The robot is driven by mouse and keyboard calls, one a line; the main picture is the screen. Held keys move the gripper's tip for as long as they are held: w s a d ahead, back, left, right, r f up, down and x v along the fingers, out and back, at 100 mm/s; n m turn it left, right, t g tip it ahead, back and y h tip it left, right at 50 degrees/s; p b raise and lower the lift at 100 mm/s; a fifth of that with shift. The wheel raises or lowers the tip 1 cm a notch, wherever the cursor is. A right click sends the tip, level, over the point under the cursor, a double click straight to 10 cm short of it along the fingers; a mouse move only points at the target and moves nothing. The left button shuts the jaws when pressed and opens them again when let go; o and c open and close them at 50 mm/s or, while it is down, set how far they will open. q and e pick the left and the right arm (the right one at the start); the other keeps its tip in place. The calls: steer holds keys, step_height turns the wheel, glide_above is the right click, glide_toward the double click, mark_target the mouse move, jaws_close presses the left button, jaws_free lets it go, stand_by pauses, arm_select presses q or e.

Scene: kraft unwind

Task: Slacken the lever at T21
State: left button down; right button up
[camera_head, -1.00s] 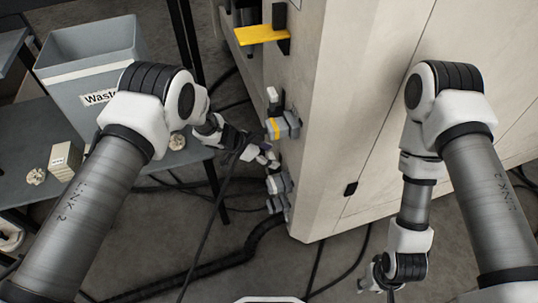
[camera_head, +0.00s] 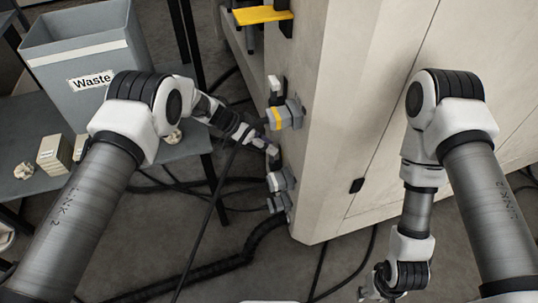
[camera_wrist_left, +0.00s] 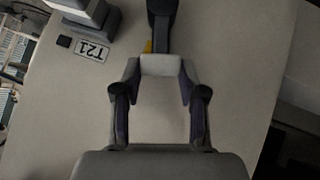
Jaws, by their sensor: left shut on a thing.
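In the left wrist view a plate reading T21 (camera_wrist_left: 92,50) sits on the beige cabinet face. Beside it a dark lever arm (camera_wrist_left: 161,35), with a bit of yellow at its side, ends in a pale grey block (camera_wrist_left: 162,66). My left gripper (camera_wrist_left: 161,78) is shut on this block, one finger on each side. In the head view my left gripper (camera_head: 269,148) is at the cabinet's left face, between a grey fitting with a yellow band (camera_head: 284,116) and lower grey fittings (camera_head: 280,180); its fingers are too small to read there. My right gripper (camera_head: 372,287) hangs low, its jaws unclear.
The beige cabinet (camera_head: 385,100) fills the right side. A yellow bar (camera_head: 263,15) sticks out from it higher up. A grey Waste bin (camera_head: 85,75) stands on a table at left with small boxes (camera_head: 55,153). Black cables (camera_head: 200,270) cross the floor.

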arm_select(q)
steer(key=w+f+g+b, duration=0.1)
steer(key=b, duration=0.2)
steer(key=w+n+g+b, duration=0.1)
steer(key=b, duration=0.3)
steer(key=shift+a+f+h+b, duration=0.3)
steer(key=shift+a+f+h, duration=0.05)
steer(key=shift+f+h, duration=0.05)
steer(key=shift+w+r+n+b, duration=0.1)
steer(key=shift+r+n+b, duration=0.2)
steer(key=shift+b, duration=0.25)
steer(key=c, duration=0.6)
jaws_free()
steer(key=shift+c, duration=0.2)
steer(key=shift+r, duration=0.1)
step_height(320, 180, up, 10)
